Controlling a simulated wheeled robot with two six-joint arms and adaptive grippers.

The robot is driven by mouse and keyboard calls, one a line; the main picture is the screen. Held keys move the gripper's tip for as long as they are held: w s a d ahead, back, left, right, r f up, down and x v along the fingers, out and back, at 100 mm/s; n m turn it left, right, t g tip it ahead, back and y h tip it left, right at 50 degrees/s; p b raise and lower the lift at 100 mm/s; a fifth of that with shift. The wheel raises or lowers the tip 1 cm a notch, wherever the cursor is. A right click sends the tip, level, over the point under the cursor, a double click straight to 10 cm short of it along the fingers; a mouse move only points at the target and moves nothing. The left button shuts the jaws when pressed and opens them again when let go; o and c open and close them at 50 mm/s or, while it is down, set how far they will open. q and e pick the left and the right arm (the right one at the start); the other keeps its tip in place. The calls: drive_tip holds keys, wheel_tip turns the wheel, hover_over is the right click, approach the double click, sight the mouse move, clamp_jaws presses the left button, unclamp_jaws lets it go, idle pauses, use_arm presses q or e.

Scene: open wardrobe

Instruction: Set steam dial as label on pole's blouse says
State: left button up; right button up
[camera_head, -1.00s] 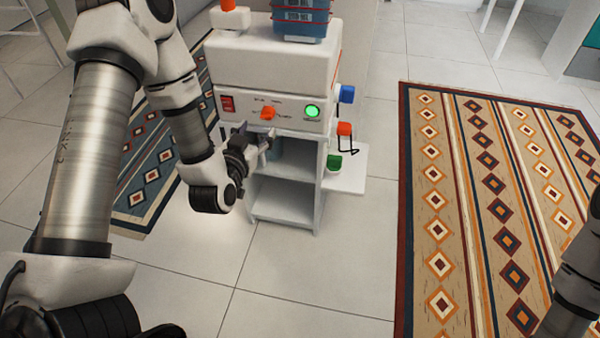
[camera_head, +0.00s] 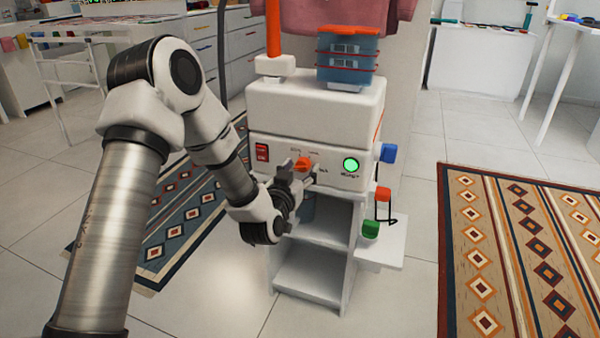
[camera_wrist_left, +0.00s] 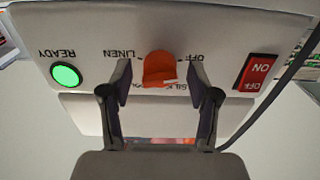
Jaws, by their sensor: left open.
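The orange steam dial (camera_head: 304,164) is on the front panel of the white steamer unit (camera_head: 318,106). In the left wrist view, which is upside down, the dial (camera_wrist_left: 158,66) sits among the words LINEN, OFF and SILK; another word is partly hidden. I cannot tell its setting for sure. My left gripper (camera_head: 298,173) is open at the panel; in the wrist view its fingers (camera_wrist_left: 161,74) stand on either side of the dial, with gaps visible. A pink blouse (camera_head: 345,14) hangs by the orange pole (camera_head: 273,28); no label on it shows. My right gripper is out of view.
A red ON/OFF switch (camera_wrist_left: 256,72) and a lit green READY light (camera_head: 351,165) flank the dial. Blue, red and green blocks (camera_head: 388,153) are at the right side. Open shelves (camera_head: 312,272) lie below.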

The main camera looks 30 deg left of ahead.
use_arm(q)
drive_tip(key=c, duration=1.2)
drive_tip(key=shift+o, duration=0.2)
drive_tip(key=shift+r+m+p, duration=0.2)
drive_tip(key=shift+m+p, duration=0.7)
drive_tip(key=shift+p, duration=0.25)
drive_tip(key=m+p, duration=0.9)
drive_tip(key=p, duration=0.1)
drive_tip(key=shift+r+m+p, duration=0.1)
drive_tip(key=shift+m+p, duration=0.25)
drive_tip(key=shift+m, duration=0.05)
drive_tip(key=m+p, duration=1.3)
drive_tip(key=shift+f+m+p, duration=0.25)
drive_tip(key=shift+m+p, duration=0.8)
drive_tip(key=shift+m, duration=0.55)
